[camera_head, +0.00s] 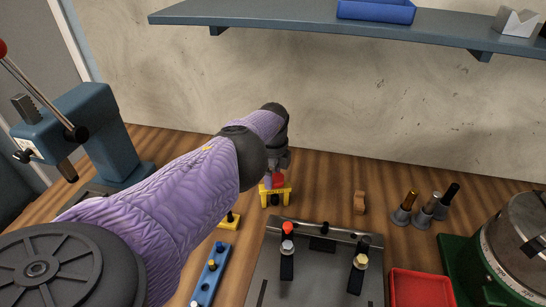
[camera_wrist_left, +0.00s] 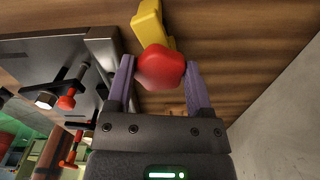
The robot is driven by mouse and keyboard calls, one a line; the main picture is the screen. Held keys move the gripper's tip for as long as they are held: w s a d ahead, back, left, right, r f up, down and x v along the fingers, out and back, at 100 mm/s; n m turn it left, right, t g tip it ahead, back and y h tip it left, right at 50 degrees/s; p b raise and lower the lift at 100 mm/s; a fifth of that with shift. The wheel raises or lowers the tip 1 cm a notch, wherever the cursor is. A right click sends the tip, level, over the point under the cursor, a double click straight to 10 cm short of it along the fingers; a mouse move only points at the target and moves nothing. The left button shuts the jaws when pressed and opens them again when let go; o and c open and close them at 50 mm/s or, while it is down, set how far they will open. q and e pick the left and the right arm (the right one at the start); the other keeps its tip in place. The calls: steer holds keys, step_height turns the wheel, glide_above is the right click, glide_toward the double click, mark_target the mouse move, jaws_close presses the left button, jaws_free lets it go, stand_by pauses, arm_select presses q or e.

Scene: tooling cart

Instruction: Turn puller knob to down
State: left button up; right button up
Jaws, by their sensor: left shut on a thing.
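The puller is a small yellow frame (camera_head: 286,190) with a red knob (camera_head: 278,181), standing on the wooden bench behind the metal plate. My left gripper (camera_head: 270,181) reaches down to it from above. In the left wrist view, the red knob (camera_wrist_left: 160,66) sits between the two purple fingers of my left gripper (camera_wrist_left: 159,82), which is shut on it. Part of the yellow frame (camera_wrist_left: 148,24) shows beyond the knob. The gripper and wrist hide much of the knob in the head view. My right gripper is not in view.
A metal plate (camera_head: 318,275) with upright clamps lies just in front of the puller. A blue strip (camera_head: 205,284) and a small yellow block (camera_head: 229,222) are left of it. A brown block (camera_head: 359,203) stands to the right. A blue press (camera_head: 95,135) stands far left.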

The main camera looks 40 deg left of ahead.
arm_select(q)
steer(key=shift+n, duration=0.9)
steer(key=shift+s+n, duration=0.1)
steer(key=shift+n, duration=0.3)
stand_by(0.7)
steer(key=o, duration=1.3)
steer(key=shift+c, duration=0.2)
step_height(320, 180, up, 10)
steer(key=p, duration=0.8)
steer(key=shift+p, duration=0.3)
